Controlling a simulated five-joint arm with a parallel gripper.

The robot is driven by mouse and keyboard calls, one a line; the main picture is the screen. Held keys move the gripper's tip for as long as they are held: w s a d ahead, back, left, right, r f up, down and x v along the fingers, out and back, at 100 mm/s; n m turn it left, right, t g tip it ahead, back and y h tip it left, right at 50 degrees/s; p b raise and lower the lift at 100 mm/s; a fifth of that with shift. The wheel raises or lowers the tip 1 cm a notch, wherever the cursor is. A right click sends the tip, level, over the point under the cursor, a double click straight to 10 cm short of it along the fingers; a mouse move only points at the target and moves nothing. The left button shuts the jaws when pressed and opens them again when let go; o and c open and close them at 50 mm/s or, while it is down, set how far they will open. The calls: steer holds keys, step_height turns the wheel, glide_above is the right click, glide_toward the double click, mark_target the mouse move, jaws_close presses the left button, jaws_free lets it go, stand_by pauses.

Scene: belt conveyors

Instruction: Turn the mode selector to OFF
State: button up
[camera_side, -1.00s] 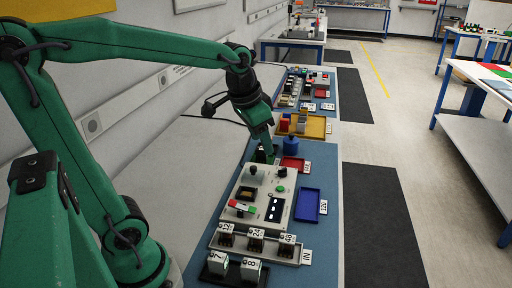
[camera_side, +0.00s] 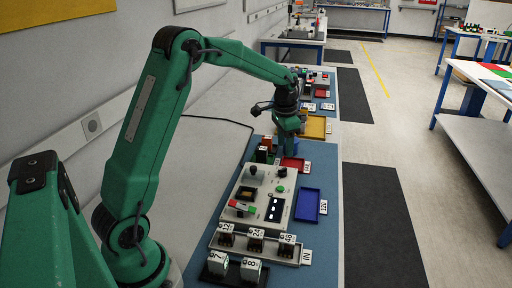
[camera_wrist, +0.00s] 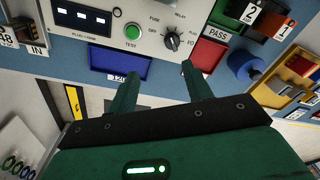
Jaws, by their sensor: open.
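The mode selector is a black knob (camera_wrist: 172,41) on the pale panel in the wrist view, with OFF, FUSE and RELAY printed around it. Its pointer is too small to read surely. In the side view the knob (camera_side: 283,171) stands near the panel's far right corner. My gripper (camera_wrist: 160,70) is open and empty; its two green fingers are apart, and the knob shows beyond their tips, untouched. In the side view my gripper (camera_side: 288,151) hangs just past the panel's far edge, its tips partly hard to make out.
A green TEST button (camera_wrist: 132,30) is beside the knob. A blue tray (camera_wrist: 121,61) and a red tray (camera_wrist: 207,55) lie near the panel. A blue knobbed piece (camera_wrist: 244,66) stands to the right. A yellow tray (camera_side: 316,127) lies farther back.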

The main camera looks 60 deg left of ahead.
mark_target(283, 169)
steer(key=f, duration=0.1)
steer(key=w+a+f, duration=0.1)
steer(key=a+f, duration=0.1)
steer(key=shift+w+f, duration=0.15)
steer(key=shift+w, duration=0.15)
steer(key=shift+f, duration=0.1)
steer(key=shift+a+f, duration=0.15)
steer(key=shift+f, duration=1.75)
steer(key=shift+a+f, duration=0.1)
steer(key=shift+f, duration=1.8)
steer(key=shift+c, duration=0.4)
steer(key=c, duration=0.9)
